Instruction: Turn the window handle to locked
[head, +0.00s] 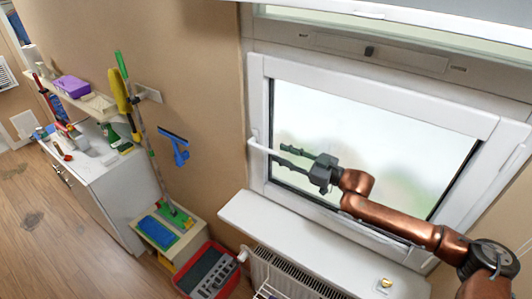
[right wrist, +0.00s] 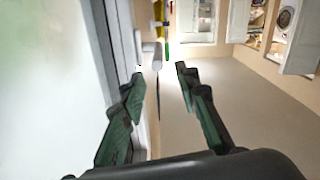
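The white window handle (head: 262,147) is on the left side of the white window frame (head: 257,100). Its lever points roughly sideways, toward the right and over the pane. In the right wrist view the handle (right wrist: 148,50) shows just ahead of the fingertips, nearer the left finger. My right gripper (head: 280,152) is open, its two dark fingers pointing left at the handle's free end. In the right wrist view the gripper (right wrist: 160,75) has a wide empty gap between its fingers. Whether a finger touches the handle I cannot tell. My left gripper is not in view.
A white windowsill (head: 300,235) runs below the window, above a radiator (head: 290,275). A small brass-coloured thing (head: 386,283) lies on the sill's right end. At left are a blue squeegee (head: 178,150), a mop, a red crate (head: 234,262) and a white cabinet (head: 110,190).

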